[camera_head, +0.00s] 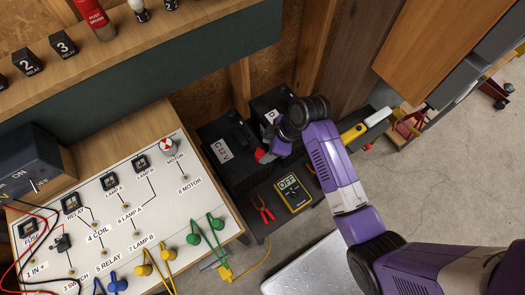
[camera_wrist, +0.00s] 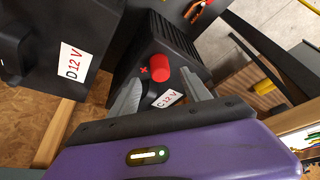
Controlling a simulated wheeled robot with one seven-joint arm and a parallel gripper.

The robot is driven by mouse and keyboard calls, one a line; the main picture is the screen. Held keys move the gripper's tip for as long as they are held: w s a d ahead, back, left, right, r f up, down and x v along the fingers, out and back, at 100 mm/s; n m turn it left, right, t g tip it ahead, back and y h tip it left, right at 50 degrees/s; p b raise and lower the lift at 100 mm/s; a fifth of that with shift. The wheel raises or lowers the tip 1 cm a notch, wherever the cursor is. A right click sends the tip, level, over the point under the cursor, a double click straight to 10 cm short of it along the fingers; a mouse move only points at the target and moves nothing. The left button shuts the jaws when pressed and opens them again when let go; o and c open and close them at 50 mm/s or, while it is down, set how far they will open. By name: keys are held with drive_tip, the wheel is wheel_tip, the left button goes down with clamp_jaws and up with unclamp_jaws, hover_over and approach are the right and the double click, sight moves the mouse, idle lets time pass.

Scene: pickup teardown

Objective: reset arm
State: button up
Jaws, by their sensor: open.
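My gripper (camera_head: 270,152) is at the end of my purple and white arm, over the dark batteries on the low shelf. In the wrist view my gripper (camera_wrist: 160,84) is open, with its two grey fingers apart. A red cylindrical terminal (camera_wrist: 161,74) with a red plus mark beside it stands between and just beyond the fingers, on battery C 12 V (camera_wrist: 178,48). I cannot tell whether the fingers touch it. Battery C (camera_head: 218,151) also shows in the head view. Battery D 12 V (camera_wrist: 90,40) is on the left in the wrist view.
The circuit board panel (camera_head: 150,225) with its lamp, relay and motor sockets lies to the left. A yellow multimeter (camera_head: 291,192) and red pliers (camera_head: 262,208) lie in front of the batteries. A wooden cabinet (camera_head: 440,45) is at upper right. Concrete floor is open at right.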

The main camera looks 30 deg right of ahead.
drive_tip(key=v, duration=0.2)
drive_tip(key=shift+d+r, duration=0.1)
drive_tip(key=shift+r, duration=0.15)
